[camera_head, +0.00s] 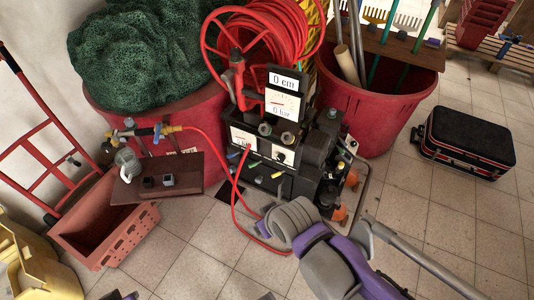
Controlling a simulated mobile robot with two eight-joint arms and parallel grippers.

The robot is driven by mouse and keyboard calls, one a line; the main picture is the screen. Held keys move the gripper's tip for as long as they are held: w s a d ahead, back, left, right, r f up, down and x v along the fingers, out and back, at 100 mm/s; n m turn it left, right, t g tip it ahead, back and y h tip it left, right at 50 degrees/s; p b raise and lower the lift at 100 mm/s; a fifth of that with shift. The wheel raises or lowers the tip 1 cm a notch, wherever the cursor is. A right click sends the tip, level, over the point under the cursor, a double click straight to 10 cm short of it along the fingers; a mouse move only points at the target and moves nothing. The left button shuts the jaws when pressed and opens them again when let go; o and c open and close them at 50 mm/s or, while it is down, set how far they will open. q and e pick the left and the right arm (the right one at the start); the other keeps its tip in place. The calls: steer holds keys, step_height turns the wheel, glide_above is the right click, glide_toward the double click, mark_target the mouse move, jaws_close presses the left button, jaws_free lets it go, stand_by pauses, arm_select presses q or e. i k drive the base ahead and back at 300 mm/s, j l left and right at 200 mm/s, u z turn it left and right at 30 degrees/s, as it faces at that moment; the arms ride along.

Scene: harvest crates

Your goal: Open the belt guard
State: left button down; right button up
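A dark pump machine (318,150) with gauge panels (283,104) reading "0 cm" and "0 bar" stands in the middle, below a red hose reel. I cannot tell which of its dark covers is the belt guard, or whether any cover is open. My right arm, purple and grey, comes in from the lower right. Its grey rounded end (290,220) is in front of the machine's lower part and hides some of it. No fingertips show clearly there, and I cannot tell if it touches the machine.
A red hose (235,190) loops down to the floor. Red tubs stand behind, one with a green net (135,50). A brown board (165,180) with fittings and an orange crate (105,228) are left. A black case (465,140) is right. Tiles there are clear.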

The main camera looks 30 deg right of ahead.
mark_target(287, 179)
steer(key=z, duration=1.15)
